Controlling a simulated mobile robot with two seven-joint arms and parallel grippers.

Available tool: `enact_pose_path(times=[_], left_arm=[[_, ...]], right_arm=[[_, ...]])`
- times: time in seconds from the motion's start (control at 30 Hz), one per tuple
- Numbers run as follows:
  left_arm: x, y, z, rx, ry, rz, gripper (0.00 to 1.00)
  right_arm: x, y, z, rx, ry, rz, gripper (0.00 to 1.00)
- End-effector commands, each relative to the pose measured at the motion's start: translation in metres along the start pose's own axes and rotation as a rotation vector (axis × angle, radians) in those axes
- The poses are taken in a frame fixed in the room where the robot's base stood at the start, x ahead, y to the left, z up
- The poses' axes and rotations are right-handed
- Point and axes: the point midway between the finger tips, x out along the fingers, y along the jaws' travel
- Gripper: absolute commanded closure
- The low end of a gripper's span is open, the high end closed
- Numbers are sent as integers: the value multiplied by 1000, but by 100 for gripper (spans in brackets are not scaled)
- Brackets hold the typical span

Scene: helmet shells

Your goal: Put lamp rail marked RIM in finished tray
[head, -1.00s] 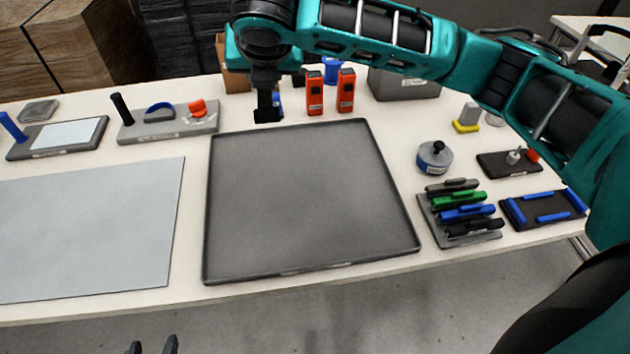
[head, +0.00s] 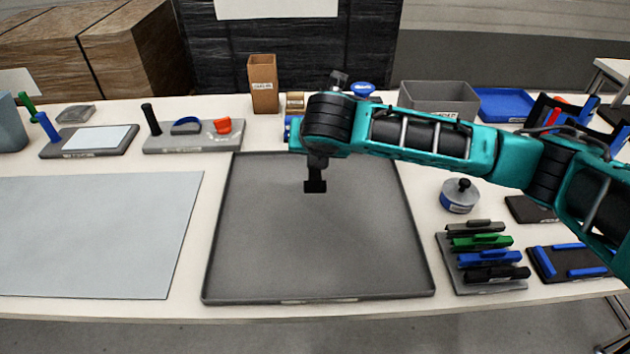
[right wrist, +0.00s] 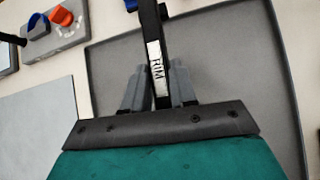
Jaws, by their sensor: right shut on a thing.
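My right gripper (right wrist: 158,75) is shut on a black lamp rail (right wrist: 149,22) in the right wrist view. The rail's white label reads RIM, and the rail sticks out past the fingers. In the head view my right wrist is above the back of a large grey tray (head: 320,240), with a dark part hanging below it over the tray. The fingers and rail are hard to tell apart there. The large tray is empty; the small label on its front edge is too small to read, so I cannot tell which tray is marked finished. My left gripper is out of view.
A rack of coloured pieces (head: 484,262), a round grey pot (head: 459,196) and a dark tray with blue bars (head: 570,264) stand right. A grey box (head: 440,96) and blue tray (head: 505,105) are behind. A pale mat (head: 95,235) lies left.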

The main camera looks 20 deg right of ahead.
Motion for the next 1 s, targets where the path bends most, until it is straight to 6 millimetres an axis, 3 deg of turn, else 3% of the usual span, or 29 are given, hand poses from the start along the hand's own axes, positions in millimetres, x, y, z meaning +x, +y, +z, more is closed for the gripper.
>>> enact_pose_path(times=[0.27, 0.6, 0.97, 1.0], left_arm=[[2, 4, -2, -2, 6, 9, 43], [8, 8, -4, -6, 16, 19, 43], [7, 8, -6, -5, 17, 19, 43], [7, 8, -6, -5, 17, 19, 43]], right_arm=[[18, -3, -16, 1, -1, 0, 100], [55, -9, -49, 0, -1, 1, 100], [57, -10, -51, 0, 0, 1, 100], [57, -10, -51, 0, 0, 1, 70]])
